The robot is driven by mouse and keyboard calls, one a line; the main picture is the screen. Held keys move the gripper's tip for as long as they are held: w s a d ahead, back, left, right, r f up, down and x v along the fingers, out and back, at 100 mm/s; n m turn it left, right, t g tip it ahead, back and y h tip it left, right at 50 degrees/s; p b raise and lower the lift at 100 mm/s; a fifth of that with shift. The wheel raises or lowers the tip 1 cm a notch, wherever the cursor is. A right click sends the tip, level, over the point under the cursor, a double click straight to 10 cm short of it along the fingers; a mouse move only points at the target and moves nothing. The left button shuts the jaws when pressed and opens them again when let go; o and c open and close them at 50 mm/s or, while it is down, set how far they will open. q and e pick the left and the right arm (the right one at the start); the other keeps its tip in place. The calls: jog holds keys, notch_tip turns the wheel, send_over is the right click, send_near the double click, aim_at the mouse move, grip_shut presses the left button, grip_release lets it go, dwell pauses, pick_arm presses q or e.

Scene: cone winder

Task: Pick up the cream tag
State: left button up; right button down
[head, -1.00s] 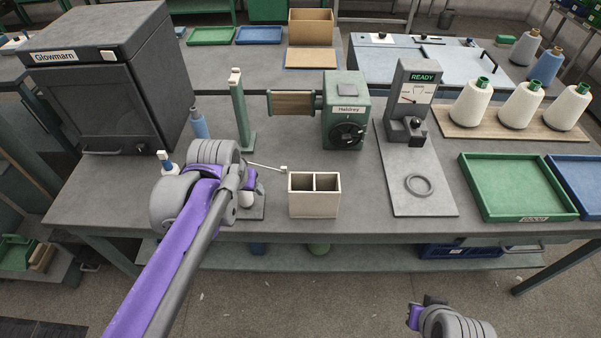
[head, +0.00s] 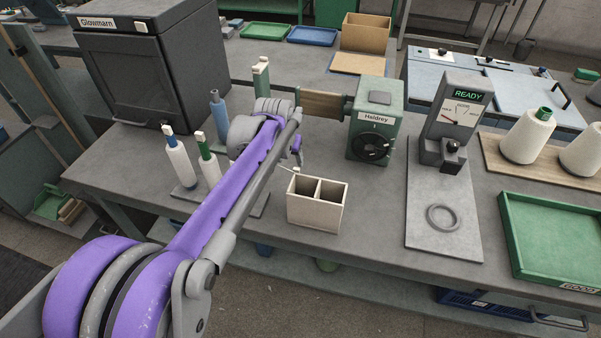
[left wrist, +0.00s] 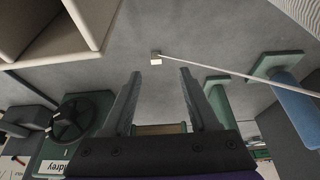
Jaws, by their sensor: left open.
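The small cream tag (left wrist: 156,58) is at the end of a thin pale thread in the left wrist view, against the grey bench top. In the head view the tag (head: 296,170) is a small pale spot just behind the two-compartment cream box. My left gripper (left wrist: 160,73) is open, with nothing between its fingers. In the left wrist view the tag appears just beyond the fingertips, roughly centred between them; it is apart from them. In the head view my left gripper (head: 298,156) is partly hidden by my arm. My right gripper is out of view.
The cream box (head: 314,211) stands close by the tag. The green Haldrey winder (head: 374,135) is behind, right of my gripper. A grey ring (head: 443,217) lies on a plate at right. Bench between box and plate is clear.

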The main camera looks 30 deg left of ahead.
aim_at(296, 169)
pick_arm(q)
jog(key=x, duration=0.2)
jog(key=shift+w+f, duration=0.1)
jog(key=shift+f, duration=0.15)
jog(key=x, duration=0.3)
jog(key=w+b+x, duration=0.1)
jog(key=x, duration=0.1)
jog(key=shift+w+d+f, duration=0.1)
jog(key=shift+d+f, duration=0.1)
jog(key=c, duration=0.9)
